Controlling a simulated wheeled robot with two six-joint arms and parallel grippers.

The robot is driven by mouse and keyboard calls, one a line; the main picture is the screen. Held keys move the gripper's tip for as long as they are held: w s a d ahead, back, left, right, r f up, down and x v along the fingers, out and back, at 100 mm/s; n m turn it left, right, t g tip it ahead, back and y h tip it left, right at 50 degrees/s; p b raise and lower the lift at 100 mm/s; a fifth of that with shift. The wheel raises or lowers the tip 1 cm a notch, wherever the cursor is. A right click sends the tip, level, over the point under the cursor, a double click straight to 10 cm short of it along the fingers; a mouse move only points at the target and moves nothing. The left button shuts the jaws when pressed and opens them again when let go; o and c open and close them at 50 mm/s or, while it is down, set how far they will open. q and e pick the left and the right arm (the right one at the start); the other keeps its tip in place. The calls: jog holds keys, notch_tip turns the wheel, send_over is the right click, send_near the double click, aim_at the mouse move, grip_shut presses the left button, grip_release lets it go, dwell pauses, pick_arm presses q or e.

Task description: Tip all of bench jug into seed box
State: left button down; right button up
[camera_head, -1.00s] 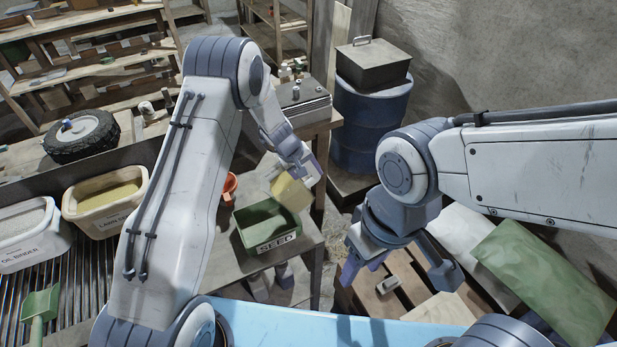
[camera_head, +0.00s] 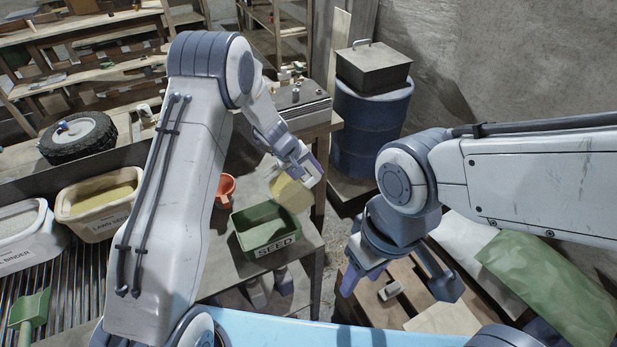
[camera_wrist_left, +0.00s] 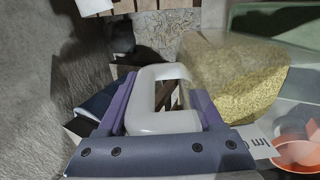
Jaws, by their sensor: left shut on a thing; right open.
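The bench jug (camera_head: 291,194) is a clear jug full of pale yellow grain, seen at the back right edge of the green seed box (camera_head: 250,243). The box has a SEED label and looks empty inside. My left gripper (camera_head: 306,172) is shut on the jug's white handle (camera_wrist_left: 165,120). In the left wrist view the grain fills the jug's body (camera_wrist_left: 235,80), and the seed box's green wall (camera_wrist_left: 280,20) shows behind it. I cannot tell the jug's exact tilt or its gap to the box. My right gripper (camera_head: 397,288) is open and empty.
An orange-red funnel-like item (camera_head: 225,188) stands left of the seed box. A lawn seed tub (camera_head: 98,200) and an oil binder tub (camera_head: 28,235) stand at left. A blue drum (camera_head: 370,130) is behind the jug. Sacks (camera_head: 545,280) lie at right.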

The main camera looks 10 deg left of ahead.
pick_arm(q)
jog(key=shift+r+b, duration=0.1)
jog(key=shift+b, duration=0.35)
dwell(0.4)
jog(key=shift+r+h+b, duration=0.1)
jog(key=shift+h+b, duration=0.2)
jog(key=shift+b, duration=1.1)
jog(key=shift+r+t+b, duration=0.2)
jog(key=shift+t+b, duration=0.1)
jog(key=shift+b, duration=0.95)
jog(key=shift+h, duration=0.3)
jog(key=shift+b, duration=0.7)
jog(key=shift+a+r+t+h+b, duration=0.1)
jog(key=shift+r+t+h+b, duration=0.25)
jog(key=shift+b, duration=1.5)
